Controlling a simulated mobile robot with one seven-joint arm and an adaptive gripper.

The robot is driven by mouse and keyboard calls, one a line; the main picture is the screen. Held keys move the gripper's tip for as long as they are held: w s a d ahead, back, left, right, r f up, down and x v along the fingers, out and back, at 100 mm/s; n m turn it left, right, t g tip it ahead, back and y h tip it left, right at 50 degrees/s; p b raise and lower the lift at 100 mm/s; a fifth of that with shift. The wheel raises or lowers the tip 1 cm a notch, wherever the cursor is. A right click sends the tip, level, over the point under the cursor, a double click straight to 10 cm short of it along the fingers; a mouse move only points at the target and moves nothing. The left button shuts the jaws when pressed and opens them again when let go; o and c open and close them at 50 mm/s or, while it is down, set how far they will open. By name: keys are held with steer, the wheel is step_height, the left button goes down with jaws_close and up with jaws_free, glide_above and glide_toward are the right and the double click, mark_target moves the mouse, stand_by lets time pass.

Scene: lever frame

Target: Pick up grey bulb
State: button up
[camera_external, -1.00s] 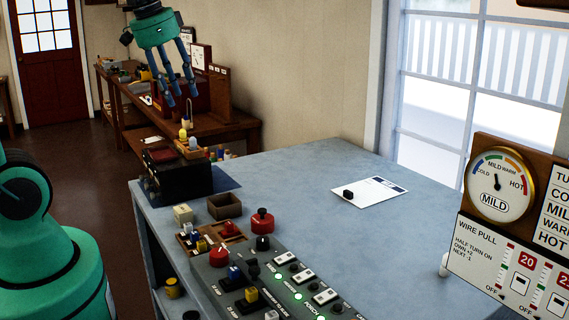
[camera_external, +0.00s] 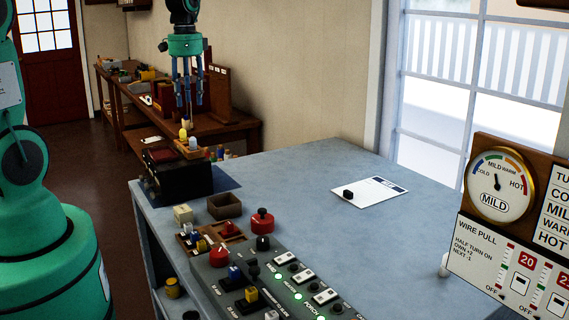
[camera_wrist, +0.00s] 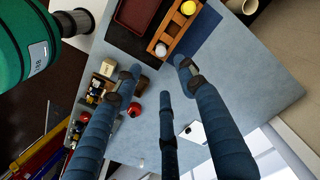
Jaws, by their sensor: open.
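The grey bulb (camera_wrist: 161,49) sits in a wooden rack (camera_wrist: 170,30) next to a yellow bulb (camera_wrist: 188,8). In the outside view the grey bulb (camera_external: 193,142) is small and pale, to the right of the yellow bulb (camera_external: 183,134). The rack (camera_external: 188,154) stands on top of a black box (camera_external: 182,178) at the table's far left corner. My gripper (camera_external: 187,112) points down, open and empty, and shows above the bulbs in the outside view. In the wrist view its fingers (camera_wrist: 160,78) are spread, apart from the bulb.
The blue-grey table (camera_external: 300,170) holds an empty brown box (camera_external: 225,207), a red knob (camera_external: 262,221) and a control panel (camera_external: 255,290) in front. A white sheet (camera_external: 370,193) with a small black block lies to the right. The table's middle is clear.

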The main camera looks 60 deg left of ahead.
mark_target(193, 138)
steer(key=shift+a+f, duration=0.1)
steer(key=shift+f, duration=0.05)
steer(key=shift+f, duration=4.25)
steer(key=shift+w+f, duration=0.15)
steer(key=shift+f, duration=2.45)
jaws_close()
